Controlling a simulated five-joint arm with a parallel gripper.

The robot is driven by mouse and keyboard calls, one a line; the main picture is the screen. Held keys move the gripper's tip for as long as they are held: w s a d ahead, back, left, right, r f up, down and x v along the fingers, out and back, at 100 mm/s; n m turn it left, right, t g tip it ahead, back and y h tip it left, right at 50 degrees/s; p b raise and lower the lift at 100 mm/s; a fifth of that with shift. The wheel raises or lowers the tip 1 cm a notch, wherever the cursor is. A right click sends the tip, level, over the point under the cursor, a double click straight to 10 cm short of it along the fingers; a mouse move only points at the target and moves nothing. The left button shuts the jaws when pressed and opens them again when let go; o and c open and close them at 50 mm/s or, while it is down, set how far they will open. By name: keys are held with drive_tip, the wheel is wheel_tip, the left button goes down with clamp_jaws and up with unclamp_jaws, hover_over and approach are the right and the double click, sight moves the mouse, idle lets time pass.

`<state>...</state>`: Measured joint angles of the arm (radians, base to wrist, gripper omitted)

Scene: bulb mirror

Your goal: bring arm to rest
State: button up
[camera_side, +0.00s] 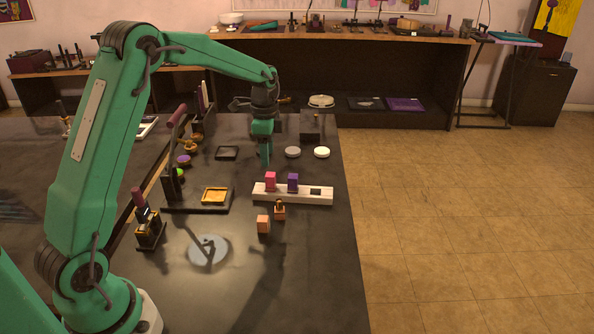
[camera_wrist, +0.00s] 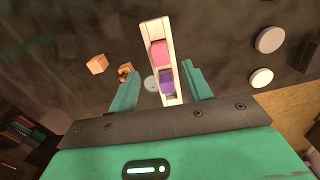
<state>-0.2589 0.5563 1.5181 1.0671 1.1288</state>
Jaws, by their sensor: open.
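My green arm reaches over the dark worktable (camera_side: 310,270) in the side view. My gripper (camera_side: 265,160) points down above the far part of the table, behind the white rack. In the wrist view my gripper (camera_wrist: 160,85) has its two green fingers spread apart with nothing held between them. The white rack (camera_side: 320,198) holds a pink block (camera_side: 270,181) and a purple block (camera_side: 293,182), and one slot at its right end looks empty. In the wrist view the rack (camera_wrist: 147,35) shows beyond and between the fingers, apart from them.
Two small orange-tan blocks (camera_side: 263,224) (camera_side: 280,210) stand in front of the rack. A round grey mirror-like disc (camera_side: 208,250) lies nearer. A grey disc (camera_side: 292,152) and a white disc (camera_side: 322,152) lie right of my gripper. A press-like stand (camera_side: 196,208) is at left.

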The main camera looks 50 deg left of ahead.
idle(0.4)
drive_tip(key=s+d+r+n+t, duration=0.1)
drive_tip(key=s+d+r+n, duration=0.1)
drive_tip(key=s+d+r, duration=0.3)
drive_tip(key=s+d+r+n+t, duration=0.2)
drive_tip(key=s+r+n, duration=0.15)
drive_tip(key=s, duration=0.45)
drive_tip(key=s+d+r+n+t, duration=0.1)
drive_tip(key=s+d+r+n, duration=0.1)
drive_tip(key=s+d+r, duration=0.3)
drive_tip(key=s+d+f+n+t, duration=0.1)
drive_tip(key=s+n, duration=0.1)
drive_tip(key=s, duration=0.7)
drive_tip(key=shift+s+t, duration=0.25)
drive_tip(key=shift+t, duration=0.05)
